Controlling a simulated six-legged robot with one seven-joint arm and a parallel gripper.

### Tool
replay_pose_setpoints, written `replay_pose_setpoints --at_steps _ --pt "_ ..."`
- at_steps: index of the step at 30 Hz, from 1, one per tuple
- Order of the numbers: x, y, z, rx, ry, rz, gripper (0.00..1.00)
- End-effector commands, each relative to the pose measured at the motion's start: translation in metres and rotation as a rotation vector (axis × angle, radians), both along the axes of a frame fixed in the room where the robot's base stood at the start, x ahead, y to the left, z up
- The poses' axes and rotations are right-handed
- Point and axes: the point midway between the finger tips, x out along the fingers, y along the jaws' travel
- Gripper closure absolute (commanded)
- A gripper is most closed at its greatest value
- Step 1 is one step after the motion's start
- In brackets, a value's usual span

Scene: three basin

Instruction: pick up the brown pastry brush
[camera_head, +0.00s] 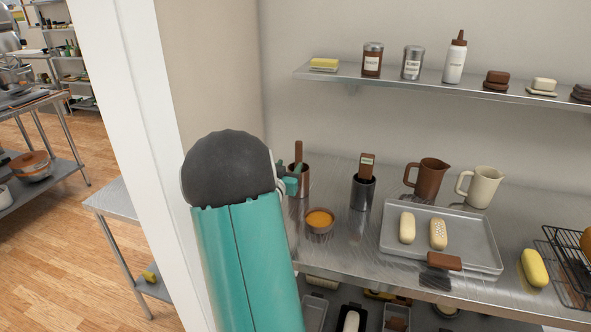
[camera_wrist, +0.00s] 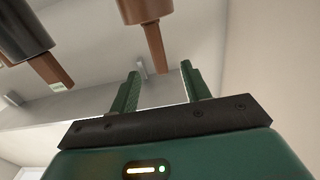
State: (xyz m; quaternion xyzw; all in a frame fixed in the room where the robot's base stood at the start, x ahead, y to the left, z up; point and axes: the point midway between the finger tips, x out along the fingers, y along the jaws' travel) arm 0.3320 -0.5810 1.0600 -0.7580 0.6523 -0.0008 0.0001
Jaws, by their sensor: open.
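A brown handle (camera_head: 298,152) stands upright in a brown cup (camera_head: 303,178) on the steel counter; the head inside is hidden. In the wrist view, which looks upside down, that handle (camera_wrist: 155,48) points down from the brown cup (camera_wrist: 140,9). My open, empty gripper (camera_wrist: 160,72) has one green finger on either side of the handle's end in the picture; I cannot tell the depth gap. In the head view my gripper (camera_head: 289,184) is mostly hidden by my arm, beside the brown cup. A brush with brown handle and dark bristles (camera_head: 436,279) rests at the tray's front edge.
A dark cup (camera_head: 363,193) with a brown-handled tool and an orange-filled bowl (camera_head: 319,220) stand close right. Beyond are a grey tray (camera_head: 479,240) with two pastries, and brown and cream jugs (camera_head: 480,187). A shelf (camera_head: 450,85) runs above; a white wall edge (camera_head: 140,130) is left.

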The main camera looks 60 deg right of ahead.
Motion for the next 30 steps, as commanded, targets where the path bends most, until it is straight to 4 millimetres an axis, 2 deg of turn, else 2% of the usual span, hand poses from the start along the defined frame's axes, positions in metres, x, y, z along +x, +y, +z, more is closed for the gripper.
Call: replay_pose_setpoints --at_steps 3,6,11,21,29,30 --pt "0.004 -0.023 -0.001 0.001 0.001 0.001 0.53" --pt "0.007 -0.037 -0.001 0.001 0.0 0.001 0.53" --pt "0.01 -0.048 -0.002 0.002 0.0 0.004 0.53" --pt "0.015 -0.094 -0.005 0.001 -0.001 0.007 0.53" --pt "0.015 -0.099 -0.004 0.002 -0.001 0.007 0.53" --pt "0.015 -0.098 -0.004 0.002 -0.001 0.007 0.57"
